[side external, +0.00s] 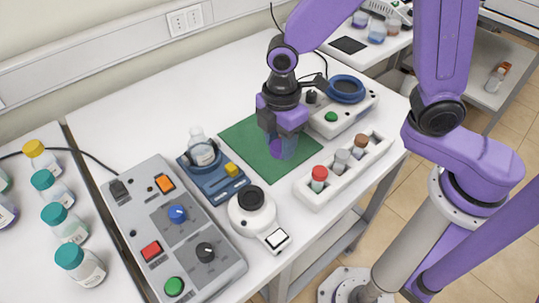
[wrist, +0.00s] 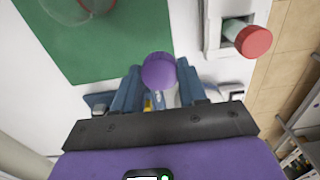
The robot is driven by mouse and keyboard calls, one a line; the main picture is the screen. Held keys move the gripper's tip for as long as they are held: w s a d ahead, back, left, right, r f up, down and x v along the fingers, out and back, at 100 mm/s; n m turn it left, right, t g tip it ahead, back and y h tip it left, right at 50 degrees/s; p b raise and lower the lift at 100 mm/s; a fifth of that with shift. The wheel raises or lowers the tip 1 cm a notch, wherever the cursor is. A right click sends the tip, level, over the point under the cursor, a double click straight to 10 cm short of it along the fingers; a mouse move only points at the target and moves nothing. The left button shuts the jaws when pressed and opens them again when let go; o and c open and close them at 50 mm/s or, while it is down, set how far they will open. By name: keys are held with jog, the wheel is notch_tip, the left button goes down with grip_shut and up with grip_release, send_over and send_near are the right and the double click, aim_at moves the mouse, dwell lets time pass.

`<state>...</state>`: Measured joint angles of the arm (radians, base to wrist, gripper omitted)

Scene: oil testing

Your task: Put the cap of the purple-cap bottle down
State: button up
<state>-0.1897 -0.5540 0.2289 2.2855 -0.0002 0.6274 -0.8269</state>
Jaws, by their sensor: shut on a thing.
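My gripper (side external: 283,142) is over the green mat (side external: 238,135), pointing down. It is shut on a round purple cap (side external: 277,149). In the wrist view the cap (wrist: 158,70) sits between the two blue fingertips of my gripper (wrist: 159,82). A clear bottle with a white label (side external: 203,154) stands upright in a blue holder (side external: 215,184), left of the mat; no purple cap shows on it. I cannot tell how far the cap is above the mat.
A white rack (side external: 318,199) with red, grey and brown capped vials stands right of the mat. A round white device (side external: 252,213) is in front, and a grey control box (side external: 178,235) is at left. A device with a blue ring (side external: 345,90) stands behind. The back-left tabletop is clear.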

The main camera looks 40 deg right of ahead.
aim_at(269, 167)
jog(key=shift+w+a+f, duration=0.3)
jog(key=shift+w+f, duration=0.2)
jog(key=shift+f, duration=0.2)
jog(key=shift+w+a+f, duration=0.3)
jog(key=shift+w+f, duration=0.15)
jog(key=shift+f, duration=1.7)
jog(key=shift+f, duration=0.15)
jog(key=o, duration=1)
notch_tip(269, 167, up, 12)
jog(key=shift+r, duration=0.2)
jog(key=shift+d, duration=0.1)
